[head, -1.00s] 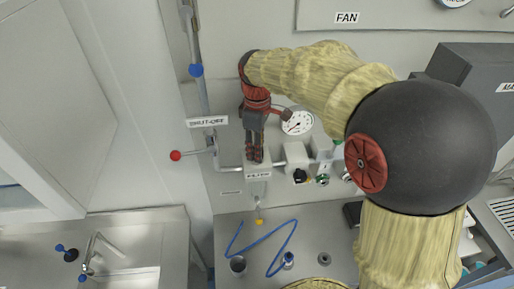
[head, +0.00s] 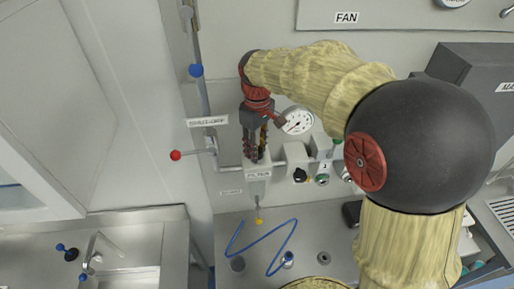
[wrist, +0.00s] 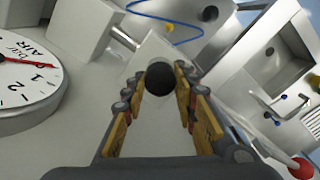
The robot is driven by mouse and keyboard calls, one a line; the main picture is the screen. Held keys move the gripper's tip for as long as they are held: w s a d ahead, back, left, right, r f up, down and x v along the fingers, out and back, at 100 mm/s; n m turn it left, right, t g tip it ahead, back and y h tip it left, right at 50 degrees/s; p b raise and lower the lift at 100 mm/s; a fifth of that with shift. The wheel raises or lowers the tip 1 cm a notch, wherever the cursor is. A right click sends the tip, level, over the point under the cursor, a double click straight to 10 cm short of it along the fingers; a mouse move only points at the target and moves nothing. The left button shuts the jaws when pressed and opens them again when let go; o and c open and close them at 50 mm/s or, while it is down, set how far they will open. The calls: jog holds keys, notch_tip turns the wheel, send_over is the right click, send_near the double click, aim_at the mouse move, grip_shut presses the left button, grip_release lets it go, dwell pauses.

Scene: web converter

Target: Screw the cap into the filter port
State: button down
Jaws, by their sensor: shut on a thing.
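The pale top of the filter block (wrist: 150,52) shows just beyond the cap. The filter port itself is hidden under the cap and fingers, so I cannot tell how deep the cap sits.
A round gauge (head: 298,121) is close to the right of my gripper. A shut-off lever with a red knob (head: 176,155) stands to the left. Valves (head: 300,175) are to the right. A blue hose (head: 262,240) lies on the counter below, and a sink (head: 125,278) is at lower left.

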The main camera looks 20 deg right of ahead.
jog(key=m, duration=0.4)
dwell(0.4)
jog(key=m, duration=0.4)
jog(key=c, duration=1.5)
grip_release()
jog(key=shift+c, duration=0.2)
jog(key=shift+o, duration=0.2)
